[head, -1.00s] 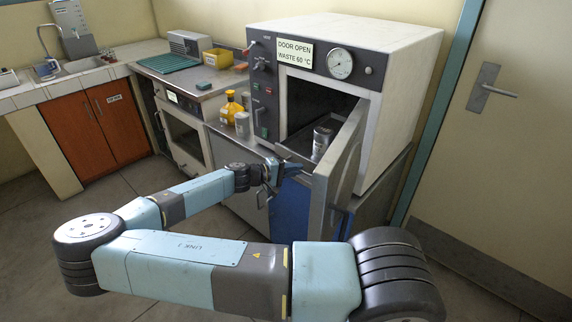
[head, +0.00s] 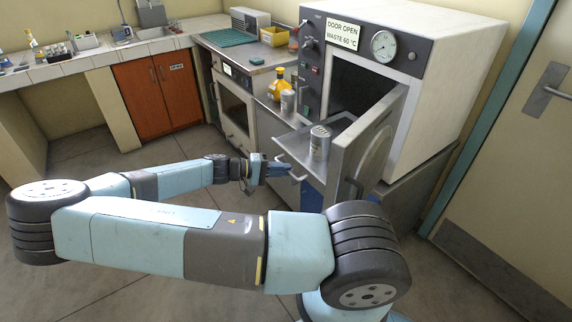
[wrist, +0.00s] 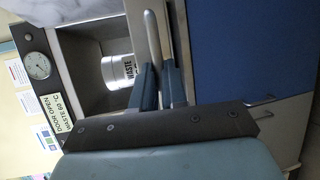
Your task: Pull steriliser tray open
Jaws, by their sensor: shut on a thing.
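The steriliser tray (head: 292,146) is a grey metal shelf sticking out of the open steriliser (head: 450,75) in the head view. A grey waste can (head: 319,145) stands upright on it and also shows in the wrist view (wrist: 116,72). My gripper (head: 288,171) is at the tray's front edge, shut on the tray handle. In the wrist view, the blue fingers (wrist: 159,82) lie on either side of the pale handle bar (wrist: 154,38). The fingers partly hide the bar.
The open steriliser door (head: 366,145) stands to the right of the tray. A yellow bottle (head: 279,83) and a grey can (head: 287,101) are on the side counter to the left. Open floor (head: 130,290) lies in front.

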